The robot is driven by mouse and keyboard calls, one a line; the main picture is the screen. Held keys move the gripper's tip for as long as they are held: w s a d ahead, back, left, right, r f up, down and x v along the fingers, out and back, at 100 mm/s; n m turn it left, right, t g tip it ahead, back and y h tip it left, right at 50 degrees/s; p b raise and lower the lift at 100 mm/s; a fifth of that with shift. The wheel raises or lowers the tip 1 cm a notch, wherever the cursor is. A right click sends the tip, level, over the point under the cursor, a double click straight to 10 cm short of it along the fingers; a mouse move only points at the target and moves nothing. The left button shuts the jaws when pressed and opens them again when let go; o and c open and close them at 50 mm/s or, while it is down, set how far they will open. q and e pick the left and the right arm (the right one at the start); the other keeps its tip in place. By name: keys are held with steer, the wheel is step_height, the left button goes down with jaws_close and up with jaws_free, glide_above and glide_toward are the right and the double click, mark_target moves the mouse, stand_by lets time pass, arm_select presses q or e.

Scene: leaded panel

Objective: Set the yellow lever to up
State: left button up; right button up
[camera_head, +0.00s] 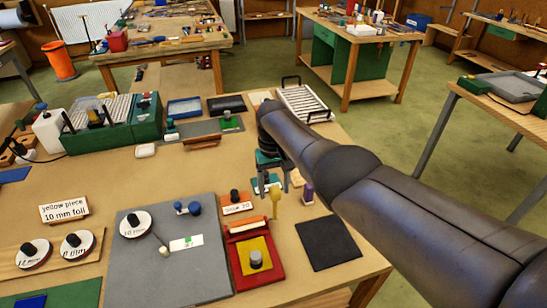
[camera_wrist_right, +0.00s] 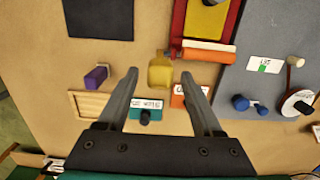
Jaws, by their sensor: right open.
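In the right wrist view the yellow piece (camera_wrist_right: 160,72) appears between the open fingertips, with clear gaps to both. My right gripper (camera_head: 271,184) points down over the table, open and empty; the wrist view also shows its fingers (camera_wrist_right: 160,76). Whether the fingertips are level with the piece, I cannot tell. My left gripper is out of view.
Nearby are a red tray (camera_head: 235,265) with a yellow sheet, a purple block (camera_head: 308,192), an orange labelled block (camera_head: 236,207) and a dark mat (camera_head: 328,243). A grey board (camera_head: 190,280) carries a cream-knobbed lever (camera_head: 163,251). Bare tabletop lies around the mat.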

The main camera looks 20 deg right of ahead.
steer(key=r+p, duration=0.1)
steer(key=r, duration=0.5)
steer(key=shift+w+p, duration=0.2)
steer(key=shift+p, duration=0.15)
step_height(320, 180, up, 8)
steer(key=shift+w+f, duration=0.2)
